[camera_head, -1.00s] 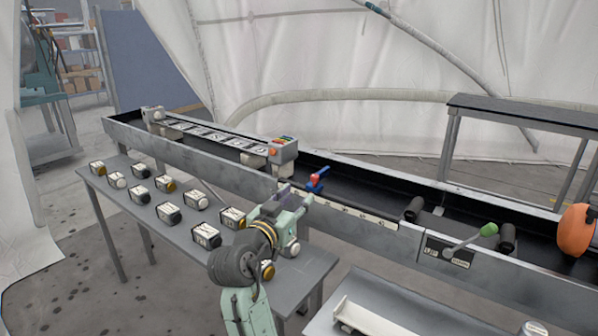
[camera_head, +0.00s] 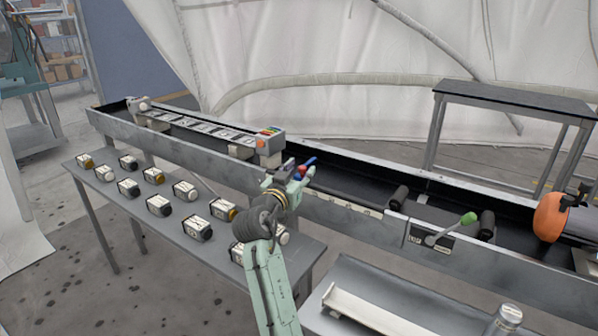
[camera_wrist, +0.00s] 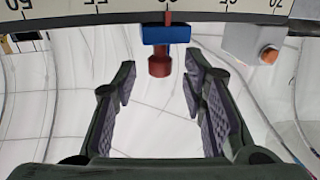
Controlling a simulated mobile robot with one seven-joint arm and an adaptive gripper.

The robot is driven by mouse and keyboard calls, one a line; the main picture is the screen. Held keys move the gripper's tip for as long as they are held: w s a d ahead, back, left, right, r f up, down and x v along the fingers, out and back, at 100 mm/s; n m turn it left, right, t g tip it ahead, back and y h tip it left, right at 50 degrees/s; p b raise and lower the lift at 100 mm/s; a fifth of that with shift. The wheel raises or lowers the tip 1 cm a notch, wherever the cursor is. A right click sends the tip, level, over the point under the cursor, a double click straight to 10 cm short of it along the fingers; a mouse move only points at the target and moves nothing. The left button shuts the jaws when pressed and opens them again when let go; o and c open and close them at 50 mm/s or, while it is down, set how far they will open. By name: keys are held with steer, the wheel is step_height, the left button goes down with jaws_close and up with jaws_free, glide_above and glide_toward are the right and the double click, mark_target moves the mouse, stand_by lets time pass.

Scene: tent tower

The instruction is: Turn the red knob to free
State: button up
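The red knob (camera_wrist: 159,66) shows at the top middle of the wrist view, with a blue block (camera_wrist: 166,34) joined to it beside a numbered scale (camera_wrist: 100,12). In the head view the red knob (camera_head: 299,172) and a blue part (camera_head: 309,162) sit at the trough's near side, partly hidden by my gripper (camera_head: 291,178). In the wrist view my gripper (camera_wrist: 160,84) is open and empty. Its two fingers stand left and right of the knob in the picture, with the knob just beyond the tips. No contact shows.
The long grey trough (camera_head: 352,222) runs across the scene. A grey box with an orange button (camera_head: 264,145) stands just left of the knob. A lever with a green grip (camera_head: 467,218) is to the right.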

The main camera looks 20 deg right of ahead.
jaws_close()
steer(key=shift+s, duration=0.1)
stand_by(0.5)
steer(key=n+t+y, duration=0.1)
steer(key=n+y+p, duration=0.1)
steer(key=shift+s+d+t+y, duration=0.1)
steer(key=shift+d+t+y, duration=0.2)
steer(key=shift+t, duration=0.1)
steer(key=n+y, duration=0.1)
steer(key=n+t+y, duration=0.1)
steer(key=y, duration=0.1)
steer(key=shift+s+d+t+p, duration=0.1)
steer(key=shift+d+t+p, duration=0.2)
steer(key=shift+p, duration=0.1)
steer(key=n+y+b, duration=0.2)
steer(key=y, duration=0.1)
steer(key=shift+d+f+n+t+y, duration=0.2)
steer(key=shift+n+t+y, duration=0.1)
steer(key=shift+t, duration=0.1)
steer(key=n+y+b, duration=0.2)
steer(key=y, duration=0.1)
steer(key=shift+b, duration=0.4)
steer(key=shift+r+y, duration=0.1)
steer(key=shift+y, duration=0.2)
steer(key=shift+n+y+b, duration=0.3)
